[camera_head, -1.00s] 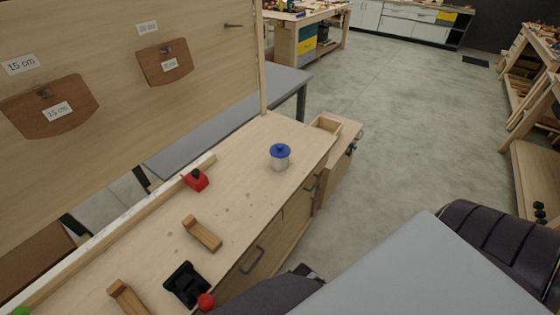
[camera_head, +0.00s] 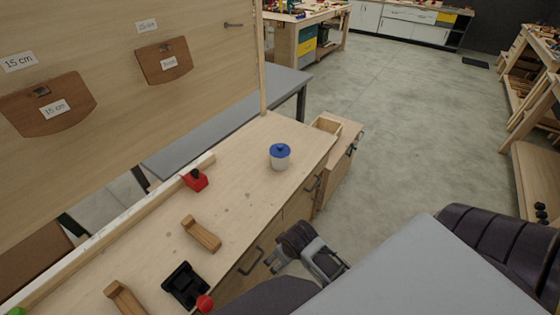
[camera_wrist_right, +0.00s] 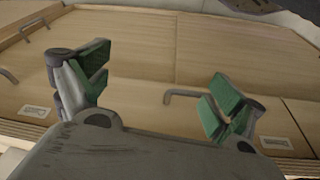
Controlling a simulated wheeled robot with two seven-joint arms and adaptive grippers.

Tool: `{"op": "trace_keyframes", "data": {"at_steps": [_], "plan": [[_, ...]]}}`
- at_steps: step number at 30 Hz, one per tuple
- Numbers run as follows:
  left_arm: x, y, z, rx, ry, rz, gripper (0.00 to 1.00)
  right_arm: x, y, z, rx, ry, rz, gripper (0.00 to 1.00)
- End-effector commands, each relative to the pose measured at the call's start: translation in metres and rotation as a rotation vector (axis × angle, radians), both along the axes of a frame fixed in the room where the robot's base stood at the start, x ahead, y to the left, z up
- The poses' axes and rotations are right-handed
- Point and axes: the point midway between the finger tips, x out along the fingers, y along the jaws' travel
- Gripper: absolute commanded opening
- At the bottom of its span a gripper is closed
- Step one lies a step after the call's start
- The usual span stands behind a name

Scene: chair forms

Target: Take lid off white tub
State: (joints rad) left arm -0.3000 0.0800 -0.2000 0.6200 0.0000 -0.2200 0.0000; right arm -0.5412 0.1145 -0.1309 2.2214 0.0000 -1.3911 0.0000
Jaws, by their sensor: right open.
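The white tub (camera_head: 280,163) stands upright on the wooden bench top, near its far right end. Its blue lid (camera_head: 280,149) with a small knob sits on top. My right gripper (camera_wrist_right: 155,92) is open and empty, with green finger pads spread apart, in the right wrist view. Wooden drawer fronts with handles lie beyond it. The tub is not in that view.
The bench top (camera_head: 235,190) also holds a red block (camera_head: 195,180), wooden pieces (camera_head: 201,234) and a black tool with a red knob (camera_head: 184,285). An upright board (camera_head: 120,60) stands along the back. The space around the tub is clear.

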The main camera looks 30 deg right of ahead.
Motion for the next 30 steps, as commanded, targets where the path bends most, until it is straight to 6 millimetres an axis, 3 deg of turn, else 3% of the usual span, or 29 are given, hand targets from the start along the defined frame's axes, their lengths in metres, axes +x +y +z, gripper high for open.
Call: {"op": "trace_keyframes", "data": {"at_steps": [14,18,30], "plan": [[0.000,0.000,-0.003,0.000,0.000,0.000,0.49,0.000,-0.006,0.061,0.004,-0.048,-0.011,0.94],[0.000,0.000,-0.004,0.000,0.000,0.000,0.49,0.013,-0.015,0.079,0.009,-0.113,-0.030,0.94],[0.000,0.000,-0.004,0.000,0.000,0.000,0.49,0.058,-0.040,0.093,0.021,-0.276,-0.079,0.94]]}}
